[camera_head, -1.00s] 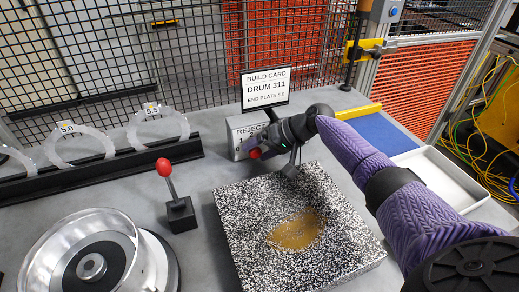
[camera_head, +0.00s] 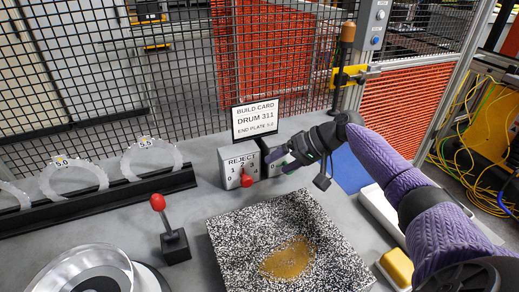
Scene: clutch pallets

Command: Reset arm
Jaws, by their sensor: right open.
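My right arm comes in from the right, and its dark gripper (camera_head: 283,160) with purple fingertips is open and empty. It hovers just right of the grey REJECT box (camera_head: 231,160) and its red knob (camera_head: 247,181), apart from the knob. The gripper and wrist partly cover a second grey box (camera_head: 270,141) beside the REJECT box. My left gripper is not in view.
A speckled pad (camera_head: 235,240) with a yellow patch lies below my right arm. A red-knobbed lever (camera_head: 174,243), a metal drum (camera_head: 85,270) and a rack (camera_head: 100,202) of clear rings stand left. A white tray (camera_head: 380,208) and yellow block (camera_head: 397,267) lie right.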

